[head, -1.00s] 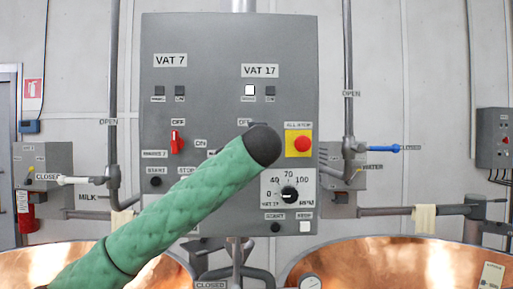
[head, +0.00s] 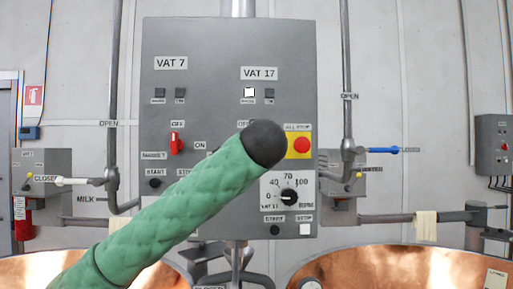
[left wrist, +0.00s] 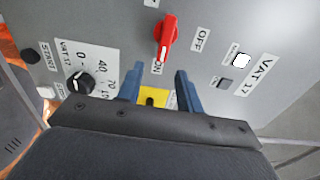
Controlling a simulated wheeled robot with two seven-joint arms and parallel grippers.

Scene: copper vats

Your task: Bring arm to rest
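My left arm, in a green quilted sleeve with a dark end, reaches in from the lower left in the head view and covers part of the grey control panel (head: 220,50). Its fingers are hidden there. In the left wrist view my left gripper (left wrist: 158,88) has its two blue fingers apart with nothing held between them. A red switch (left wrist: 166,36) lies beyond the fingertips, apparently clear of them, its handle turned towards the ON label. The yellow all-stop plate (left wrist: 154,98) shows partly behind the gripper. My right gripper is in neither view.
The panel carries the VAT 7 red switch (head: 176,144), upright at OFF, the red all-stop button (head: 302,145) and a speed dial (head: 289,197). A lit white button (head: 249,92) sits under VAT 17. Copper vats (head: 400,268) stand below; pipes with valves flank the panel.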

